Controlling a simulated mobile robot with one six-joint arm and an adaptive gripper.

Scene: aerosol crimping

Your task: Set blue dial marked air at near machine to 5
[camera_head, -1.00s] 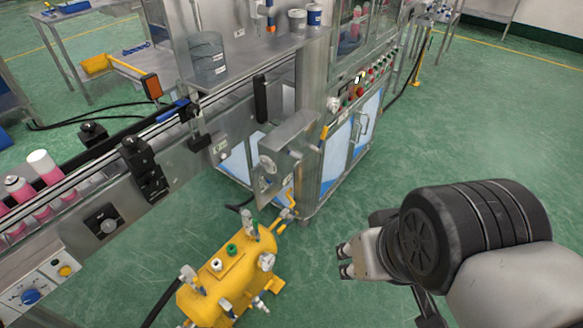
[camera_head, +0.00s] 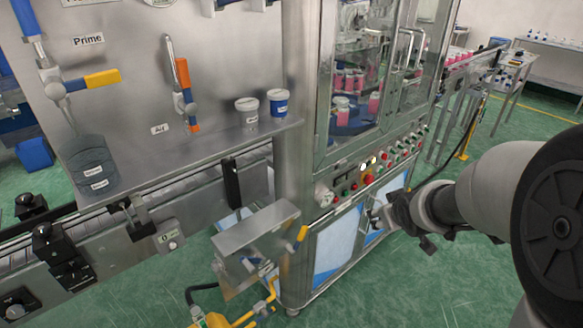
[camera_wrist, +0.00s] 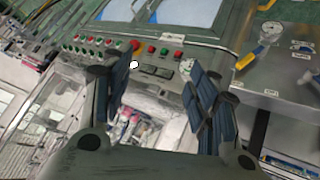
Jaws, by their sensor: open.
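I cannot make out a blue dial marked air in either view now. The near machine's steel front (camera_head: 110,235) carries a dark round knob (camera_head: 14,310) at the lower left and a small knob plate (camera_head: 170,238) further right. A small tag (camera_head: 159,129), perhaps reading Air, is on the upright panel beside an orange lever. My gripper (camera_head: 382,215) is in front of the cabinet's button panel, apart from it as far as I can tell. In the wrist view my gripper (camera_wrist: 157,66) has its fingers spread with nothing between them.
The button panel (camera_head: 375,172) has several red and green buttons and a round gauge (camera_head: 324,196). Green floor (camera_head: 400,290) is clear at the lower right.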

